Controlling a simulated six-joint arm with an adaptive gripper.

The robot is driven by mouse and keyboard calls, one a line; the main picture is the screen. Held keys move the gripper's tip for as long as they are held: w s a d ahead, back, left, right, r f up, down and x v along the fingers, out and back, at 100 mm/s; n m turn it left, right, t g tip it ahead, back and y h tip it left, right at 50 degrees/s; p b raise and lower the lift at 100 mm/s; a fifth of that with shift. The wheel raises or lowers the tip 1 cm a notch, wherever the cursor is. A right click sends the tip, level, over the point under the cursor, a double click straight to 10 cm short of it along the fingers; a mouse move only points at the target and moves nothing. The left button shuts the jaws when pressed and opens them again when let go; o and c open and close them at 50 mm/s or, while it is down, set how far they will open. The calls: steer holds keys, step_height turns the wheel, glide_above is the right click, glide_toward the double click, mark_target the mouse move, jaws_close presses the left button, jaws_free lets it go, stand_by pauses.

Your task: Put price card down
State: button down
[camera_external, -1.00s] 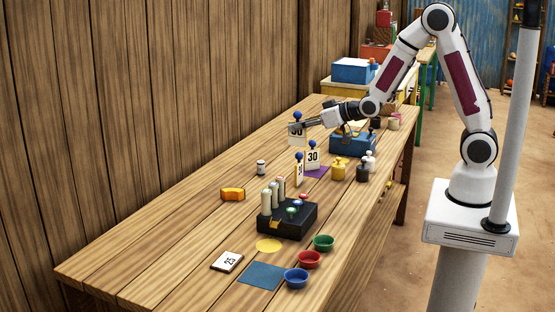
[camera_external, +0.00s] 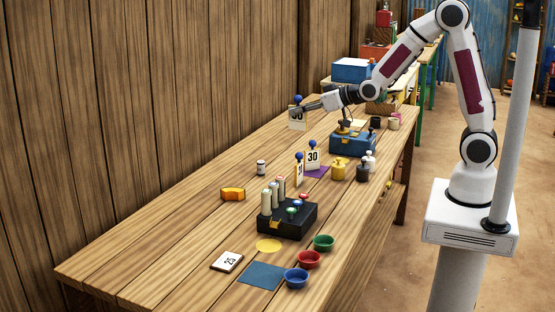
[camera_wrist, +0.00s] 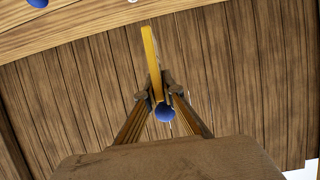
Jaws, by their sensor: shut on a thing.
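My gripper (camera_external: 306,107) is shut on a price card (camera_external: 297,119) near the far end of the table, by the plank wall. The card is white with a dark number, partly covered by a fingertip, and has a blue knob on top. It hangs upright; I cannot tell whether its lower edge touches the table. In the wrist view the gripper (camera_wrist: 160,95) grips the card close to its blue knob (camera_wrist: 165,111), and the card's yellow edge (camera_wrist: 151,50) points away.
Two more cards stand mid-table, one marked 30 (camera_external: 312,156) and one beside it (camera_external: 299,170). A blue box (camera_external: 352,144), small weights (camera_external: 338,170) and a black block with cylinders (camera_external: 290,222) are nearby. A card marked 25 (camera_external: 227,262) lies flat in front. The table left of the held card is clear.

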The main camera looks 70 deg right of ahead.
steer(key=d+m+g+h, duration=0.1)
steer(key=d+m+h, duration=0.35)
steer(key=d, duration=2.45)
step_height(320, 180, down, 11)
steer(key=shift+w+a+h, duration=0.15)
steer(key=shift+a+h, duration=0.1)
steer(key=shift+h, duration=0.1)
steer(key=shift+f, duration=2.9)
steer(key=shift+f, duration=2.1)
steer(key=shift+f, duration=0.15)
